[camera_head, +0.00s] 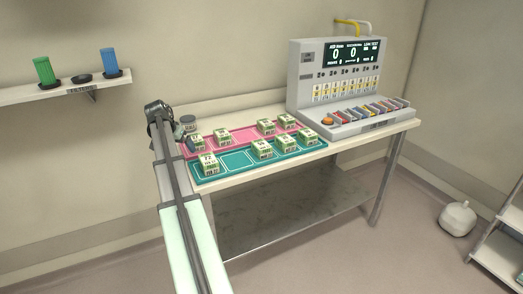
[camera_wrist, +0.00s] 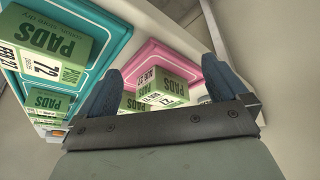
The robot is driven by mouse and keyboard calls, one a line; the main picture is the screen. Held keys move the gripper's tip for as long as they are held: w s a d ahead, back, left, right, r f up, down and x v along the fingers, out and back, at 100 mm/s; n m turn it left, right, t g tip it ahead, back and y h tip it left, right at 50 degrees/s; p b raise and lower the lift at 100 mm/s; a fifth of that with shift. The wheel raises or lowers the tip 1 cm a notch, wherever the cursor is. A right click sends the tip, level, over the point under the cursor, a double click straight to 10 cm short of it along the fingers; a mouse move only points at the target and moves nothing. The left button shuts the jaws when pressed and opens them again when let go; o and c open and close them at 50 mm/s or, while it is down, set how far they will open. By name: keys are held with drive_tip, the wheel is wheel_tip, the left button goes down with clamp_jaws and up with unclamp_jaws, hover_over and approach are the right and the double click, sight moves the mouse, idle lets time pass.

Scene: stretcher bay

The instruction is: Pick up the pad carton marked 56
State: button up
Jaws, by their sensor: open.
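Small green-and-white pad cartons stand on a pink mat (camera_head: 243,133) and a teal mat (camera_head: 236,162). In the wrist view, a near carton (camera_wrist: 60,44) on the teal mat reads 72. A carton on the pink mat (camera_wrist: 156,84) shows between and beyond my fingers, with PADS on its side; its number is too small to read surely. I cannot make out 56 on any carton. My gripper (camera_wrist: 162,70) is open, its two dark blue fingers apart with nothing held. In the head view it is over the left end of the mats, partly hidden by my arm.
A grey console (camera_head: 333,72) with displays and a row of coloured items stands at the table's right. A wall shelf (camera_head: 60,92) holds a green and a blue cup. Other cartons, such as one (camera_head: 262,149) on the teal mat, stand close by.

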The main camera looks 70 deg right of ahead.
drive_tip(key=s+d+r+m+g, duration=0.1)
drive_tip(key=s+d+r+m, duration=0.15)
drive_tip(key=s, duration=0.35)
drive_tip(key=s+d+r+m, duration=0.2)
drive_tip(key=s+d, duration=0.2)
drive_tip(key=s, duration=0.2)
drive_tip(key=m+g+y, duration=0.2)
drive_tip(key=m, duration=0.4)
approach(259, 145)
drive_tip(key=shift+n, duration=0.25)
drive_tip(key=x, duration=1.1)
drive_tip(key=shift+d+f, duration=0.25)
